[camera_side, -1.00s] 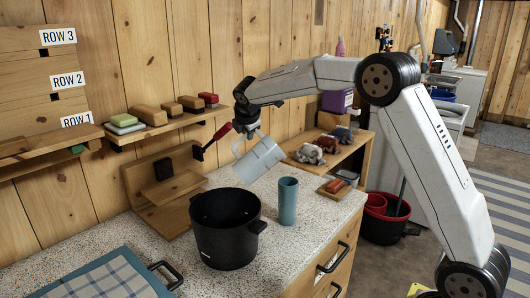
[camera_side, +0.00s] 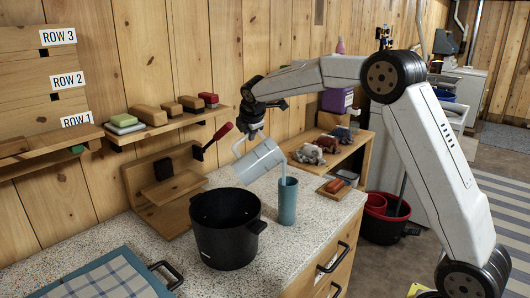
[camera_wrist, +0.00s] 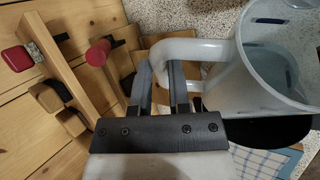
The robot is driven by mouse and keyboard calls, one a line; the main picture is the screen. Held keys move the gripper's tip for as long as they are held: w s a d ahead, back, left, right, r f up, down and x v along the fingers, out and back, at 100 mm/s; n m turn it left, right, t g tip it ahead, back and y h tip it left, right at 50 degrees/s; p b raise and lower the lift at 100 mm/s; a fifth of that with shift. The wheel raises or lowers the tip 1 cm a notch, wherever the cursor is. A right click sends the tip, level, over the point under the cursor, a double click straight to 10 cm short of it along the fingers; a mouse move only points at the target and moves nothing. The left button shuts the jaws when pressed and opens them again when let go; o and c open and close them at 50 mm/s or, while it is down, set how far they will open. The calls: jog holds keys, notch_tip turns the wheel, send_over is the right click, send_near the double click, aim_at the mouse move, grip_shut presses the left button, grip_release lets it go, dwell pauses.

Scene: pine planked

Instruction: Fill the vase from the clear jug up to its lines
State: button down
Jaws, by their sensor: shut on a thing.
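The clear jug (camera_side: 259,160) is held in the air, tipped to the right, with its lip above the vase's mouth. A thin pale stream (camera_side: 284,168) runs from the lip into the vase. The blue-grey vase (camera_side: 287,204) stands upright on the speckled counter; its lines and the level inside cannot be made out. My gripper (camera_side: 262,128) is shut on the jug's handle. In the wrist view my gripper's fingers (camera_wrist: 174,82) close around the handle (camera_wrist: 190,50), and the jug (camera_wrist: 268,85) shows some liquid inside. The vase is not visible there.
A black pot (camera_side: 226,235) stands just left of the vase. A wooden stand (camera_side: 165,190) and a red-handled tool (camera_side: 212,140) on the wall are behind. A small board with red items (camera_side: 337,187) lies to the right. A blue checked cloth (camera_side: 95,280) is at front left.

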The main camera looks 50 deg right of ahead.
jog(key=shift+s+d+f+m+t+y+p, duration=0.2)
jog(key=shift+s+d+m+t+y+p, duration=0.15)
jog(key=shift+d+m+t+y+p, duration=0.35)
dwell(1.2)
jog(key=shift+a+n+g, duration=0.2)
jog(key=shift+n+g, duration=0.1)
jog(key=shift+w+a+r+n+g+h, duration=0.25)
jog(key=shift+a+g+h, duration=0.15)
jog(key=shift+h, duration=0.3)
jog(key=shift+w+a+r+n+g+h, duration=0.15)
jog(key=shift+a+n+g+h, duration=0.15)
jog(key=shift+g+h, duration=0.3)
jog(key=shift+w+a+h, duration=0.1)
jog(key=shift+a+h, duration=0.05)
jog(key=shift+h, duration=0.25)
jog(key=shift+w+a, duration=0.1)
jog(key=shift+a, duration=0.1)
